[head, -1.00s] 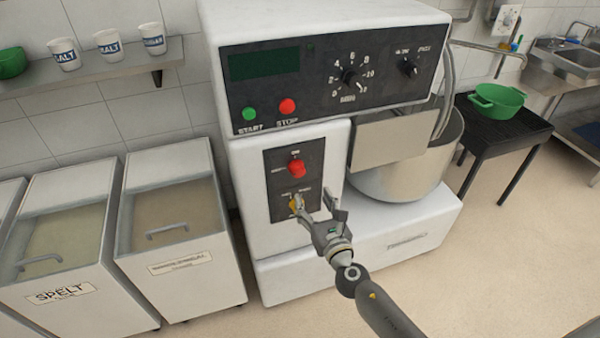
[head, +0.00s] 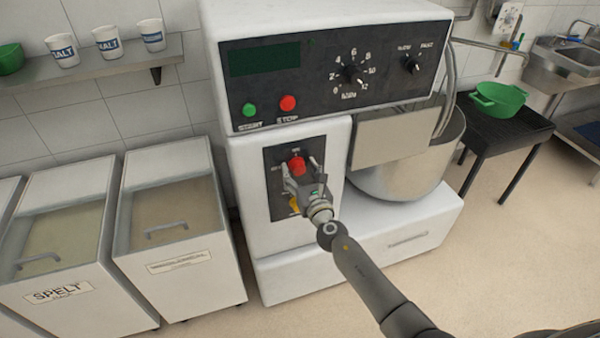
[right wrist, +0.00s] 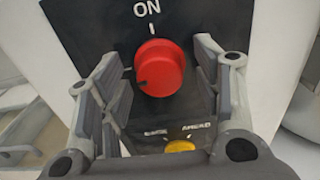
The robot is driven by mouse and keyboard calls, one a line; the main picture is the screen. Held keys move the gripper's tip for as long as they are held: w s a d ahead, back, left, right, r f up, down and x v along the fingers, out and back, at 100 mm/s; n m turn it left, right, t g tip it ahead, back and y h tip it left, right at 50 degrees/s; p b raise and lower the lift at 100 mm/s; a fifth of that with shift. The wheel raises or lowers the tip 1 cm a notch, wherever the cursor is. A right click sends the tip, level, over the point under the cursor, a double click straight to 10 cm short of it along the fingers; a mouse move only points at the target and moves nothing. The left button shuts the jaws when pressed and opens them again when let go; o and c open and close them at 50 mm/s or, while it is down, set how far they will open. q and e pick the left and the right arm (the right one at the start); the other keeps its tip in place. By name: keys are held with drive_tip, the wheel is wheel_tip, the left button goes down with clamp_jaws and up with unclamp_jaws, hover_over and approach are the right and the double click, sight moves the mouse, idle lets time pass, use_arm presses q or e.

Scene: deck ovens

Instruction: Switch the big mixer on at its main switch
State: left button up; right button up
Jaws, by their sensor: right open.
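The big mixer (head: 250,165) is white, with a black switch plate (head: 280,207) on its front. The main switch, a red round knob (head: 297,166), is on the upper part of this plate. In the right wrist view the red knob (right wrist: 162,66) sits below the word ON, with a small dark mark on its left side. My right gripper (head: 302,177) is open in front of the plate. In the right wrist view its fingers stand left and right of the knob; I cannot tell whether they touch it. My left gripper is not in view.
A yellow knob (right wrist: 180,146) is below the red one, partly hidden by my gripper. The control panel (head: 330,75) above has a green start button (head: 249,110), a red stop button (head: 288,103) and two dials. The steel bowl (head: 405,175) is to the right, flour bins (head: 180,260) to the left.

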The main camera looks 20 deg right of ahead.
drive_tip(key=c, duration=1.1)
drive_tip(key=shift+o, duration=0.2)
drive_tip(key=shift+m, duration=0.3)
drive_tip(key=m+b, duration=0.1)
drive_tip(key=m, duration=0.2)
drive_tip(key=shift+f+m, duration=0.1)
drive_tip(key=shift+m, duration=0.3)
drive_tip(key=m+b, duration=0.1)
drive_tip(key=m, duration=0.3)
drive_tip(key=shift+m+b, duration=0.3)
drive_tip(key=shift+b, duration=0.05)
drive_tip(key=m, duration=0.4)
drive_tip(key=shift+b, duration=0.4)
drive_tip(key=shift+m, duration=2.5)
